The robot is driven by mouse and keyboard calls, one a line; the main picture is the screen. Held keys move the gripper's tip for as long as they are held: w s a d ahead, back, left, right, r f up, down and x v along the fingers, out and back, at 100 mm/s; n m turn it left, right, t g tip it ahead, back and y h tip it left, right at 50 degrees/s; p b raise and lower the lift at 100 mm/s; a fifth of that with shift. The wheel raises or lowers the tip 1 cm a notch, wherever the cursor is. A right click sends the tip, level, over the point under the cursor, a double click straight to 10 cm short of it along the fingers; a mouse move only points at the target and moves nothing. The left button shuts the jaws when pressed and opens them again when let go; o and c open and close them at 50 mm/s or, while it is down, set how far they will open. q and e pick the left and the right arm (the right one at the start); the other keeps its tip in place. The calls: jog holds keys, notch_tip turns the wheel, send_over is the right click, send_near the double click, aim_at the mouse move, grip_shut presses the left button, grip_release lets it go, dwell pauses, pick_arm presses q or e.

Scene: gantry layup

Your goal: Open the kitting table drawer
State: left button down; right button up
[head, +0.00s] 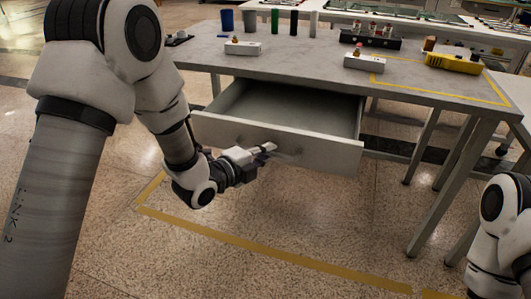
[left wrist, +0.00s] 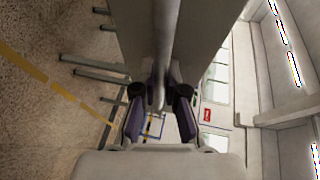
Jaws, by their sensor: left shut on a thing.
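The kitting table drawer (head: 225,131) is pulled part of the way out from under the table top (head: 300,65), and its inside looks empty. My left gripper (head: 262,152) is at the middle of the drawer front, shut on the drawer handle (head: 268,147). In the left wrist view the handle (left wrist: 159,85) runs between the two fingers of the gripper (left wrist: 160,95). Part of my right arm shows at the lower right; its gripper is out of the picture.
On the table top stand several cylinders (head: 275,22), two small white blocks (head: 243,47), a dark rack (head: 370,39) and a yellow tool (head: 453,63). A table leg (head: 455,185) stands at the right. Yellow tape (head: 270,246) marks the open floor in front.

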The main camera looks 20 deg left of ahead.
pick_arm(q)
jog(key=c, duration=1.2)
grip_release()
jog(key=v, duration=0.7)
jog(key=shift+s+a, duration=0.1)
jog(key=shift+s, duration=0.05)
